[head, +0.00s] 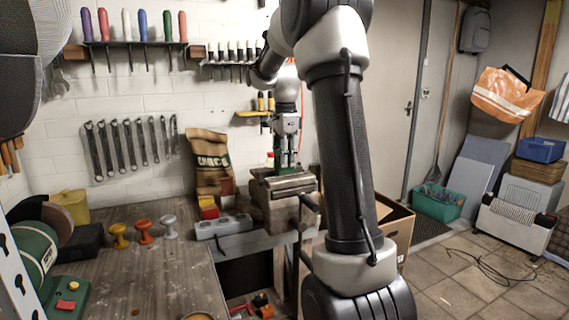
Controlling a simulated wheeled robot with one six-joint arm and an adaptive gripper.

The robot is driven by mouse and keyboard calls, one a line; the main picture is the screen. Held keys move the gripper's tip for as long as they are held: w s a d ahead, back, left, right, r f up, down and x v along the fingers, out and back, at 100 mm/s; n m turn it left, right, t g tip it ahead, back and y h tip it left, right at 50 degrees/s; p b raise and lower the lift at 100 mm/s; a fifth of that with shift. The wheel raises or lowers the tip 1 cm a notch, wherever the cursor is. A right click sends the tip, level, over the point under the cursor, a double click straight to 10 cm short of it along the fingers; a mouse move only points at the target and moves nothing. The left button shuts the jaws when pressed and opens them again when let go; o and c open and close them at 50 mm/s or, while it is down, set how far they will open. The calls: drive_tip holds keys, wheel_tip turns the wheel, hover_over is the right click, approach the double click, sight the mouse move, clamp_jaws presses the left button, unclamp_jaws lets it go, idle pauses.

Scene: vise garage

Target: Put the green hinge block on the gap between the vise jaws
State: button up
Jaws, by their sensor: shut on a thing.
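The vise (270,212) is mounted at the right end of the workbench, its jaws facing up. My gripper (286,160) points straight down directly above the vise jaws. It is shut on the green hinge block (283,166), of which only a small green part shows low between the fingers. The block is at the top of the jaws. I cannot tell from this view whether it touches them, and the gap between the jaws is not clearly seen.
My arm crosses the middle of the view. A cardboard box (398,222) stands right of the vise. Tools hang on the back wall.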

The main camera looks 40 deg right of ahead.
drive_tip(key=shift+f, duration=0.85)
drive_tip(key=o, duration=1.2)
drive_tip(key=shift+f, duration=0.1)
drive_tip(key=shift+c, duration=0.2)
